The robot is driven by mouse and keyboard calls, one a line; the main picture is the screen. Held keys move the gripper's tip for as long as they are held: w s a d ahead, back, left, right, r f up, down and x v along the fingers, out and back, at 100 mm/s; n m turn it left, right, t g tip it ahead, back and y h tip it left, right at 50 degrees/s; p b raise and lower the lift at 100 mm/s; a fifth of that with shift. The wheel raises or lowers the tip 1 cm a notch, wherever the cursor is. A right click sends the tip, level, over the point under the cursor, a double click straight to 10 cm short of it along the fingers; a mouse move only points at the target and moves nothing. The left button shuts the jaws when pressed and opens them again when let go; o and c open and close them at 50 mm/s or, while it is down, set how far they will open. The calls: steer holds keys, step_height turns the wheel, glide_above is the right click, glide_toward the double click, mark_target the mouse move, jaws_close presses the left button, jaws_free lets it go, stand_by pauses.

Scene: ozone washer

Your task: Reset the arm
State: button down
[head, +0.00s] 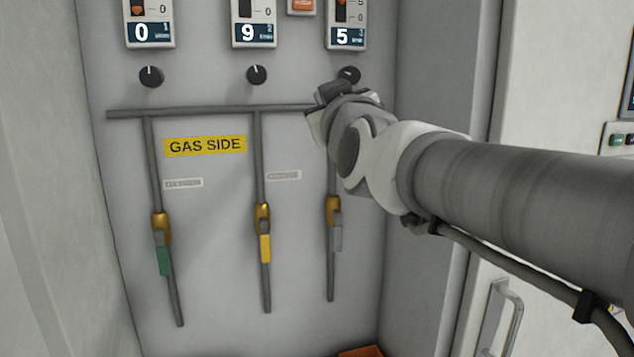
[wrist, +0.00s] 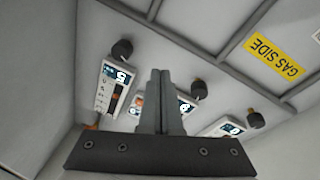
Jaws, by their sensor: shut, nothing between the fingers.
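My gripper shows in the wrist view (wrist: 160,74), its two grey fingers together with nothing between them. In the head view my arm reaches in from the right. My gripper is near the right-hand black knob (head: 349,74), below the meter reading 5 (head: 346,38), and its fingertips are hidden there. In the wrist view that knob (wrist: 122,49) stands to the left of the fingers, apart from them in the picture. I cannot tell how far the gripper is from the panel.
The panel holds a middle knob (head: 257,75), a left knob (head: 151,76), a pipe (head: 215,111), and a GAS SIDE label (head: 205,146). Below are valves with green (head: 163,261), yellow (head: 265,248) and grey (head: 336,238) handles. A door handle (head: 500,318) is at lower right.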

steer(key=s+d+f+m+g+h, duration=0.1)
steer(key=s+d+f+m+g, duration=0.1)
steer(key=s+d+f+g, duration=0.2)
steer(key=s+d+f+m+g+h, duration=0.1)
steer(key=s+d+f+g, duration=0.3)
steer(key=s+f, duration=0.7)
steer(key=s+d+f+m+g+h, duration=0.1)
steer(key=s+d+f+m+g, duration=0.2)
steer(key=f, duration=1.5)
steer(key=s+d+g, duration=0.1)
steer(key=s+g, duration=0.2)
steer(key=s, duration=0.1)
steer(key=shift+s+d+f+h, duration=0.15)
steer(key=shift+s+d+h, duration=0.25)
